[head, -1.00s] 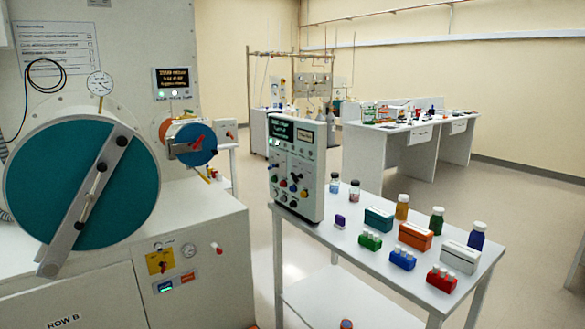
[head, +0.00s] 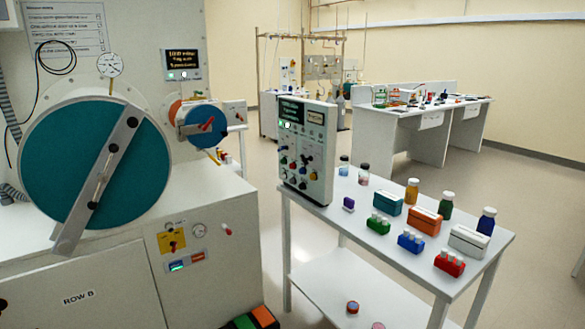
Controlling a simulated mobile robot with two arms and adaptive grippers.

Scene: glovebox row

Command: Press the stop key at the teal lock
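The teal lock (head: 62,172) is a large round teal door at the left, with a grey bar lying diagonally across it. On the white housing below and to its right, a green-lit key (head: 178,267) and a red key (head: 197,256) sit side by side under a yellow switch plate (head: 171,241). A small dark display (head: 182,60) is on the wall above the lock, with small lit spots under it. Its text and the key labels are too small to read, so I cannot tell which is the stop key. Neither of my grippers is in view.
A smaller blue round port (head: 200,142) with an orange rim lies right of the lock. A white cart (head: 335,235) carries a control box (head: 308,150), bottles and coloured boxes. An orange and green item (head: 262,316) is on the floor between housing and cart. White benches (head: 408,140) stand behind.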

